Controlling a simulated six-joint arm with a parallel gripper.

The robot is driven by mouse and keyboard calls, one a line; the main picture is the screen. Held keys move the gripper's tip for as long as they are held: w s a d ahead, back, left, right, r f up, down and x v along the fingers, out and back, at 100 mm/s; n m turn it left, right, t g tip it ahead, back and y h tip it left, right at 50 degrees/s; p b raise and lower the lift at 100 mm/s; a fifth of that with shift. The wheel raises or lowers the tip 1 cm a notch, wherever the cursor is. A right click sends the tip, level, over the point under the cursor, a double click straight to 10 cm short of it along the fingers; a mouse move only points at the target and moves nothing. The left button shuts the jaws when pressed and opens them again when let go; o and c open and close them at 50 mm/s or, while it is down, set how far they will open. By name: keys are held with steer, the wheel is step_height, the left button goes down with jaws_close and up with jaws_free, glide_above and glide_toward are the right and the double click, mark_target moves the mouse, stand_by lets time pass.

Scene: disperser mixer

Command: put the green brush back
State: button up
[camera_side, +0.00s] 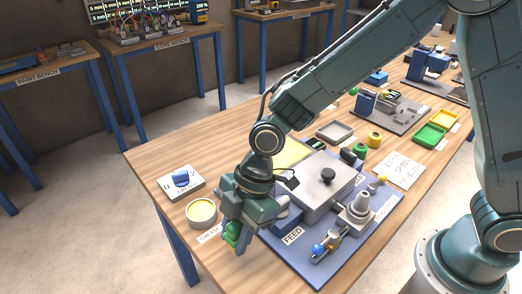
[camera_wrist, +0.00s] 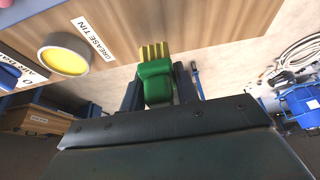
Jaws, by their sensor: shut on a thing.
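The green brush (camera_wrist: 157,88) is between the two dark fingers of my gripper (camera_wrist: 160,95) in the wrist view. Its yellow bristles (camera_wrist: 155,51) point up in that picture, towards the table edge. In the side view my gripper (camera_side: 238,222) is at the near edge of the wooden table. It is shut on the green brush (camera_side: 232,235), which shows only partly below the fingers. The brush seems to be at or just beyond the table edge, and its exact height is hard to tell.
A grease tin (camera_side: 201,211) with yellow contents stands just left of my gripper. Behind it is a white plate with a blue knob (camera_side: 182,178). The grey mixer housing (camera_side: 318,188) on a blue base is close on the right. Green (camera_side: 430,135) and yellow trays lie farther back.

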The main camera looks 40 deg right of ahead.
mark_target(238, 261)
steer(key=shift+f, duration=0.75)
steer(key=shift+f, duration=0.1)
steer(key=shift+f, duration=2)
steer(key=shift+f, duration=0.1)
steer(key=o, duration=1)
steer(key=shift+c, duration=0.2)
steer(key=v, duration=1.2)
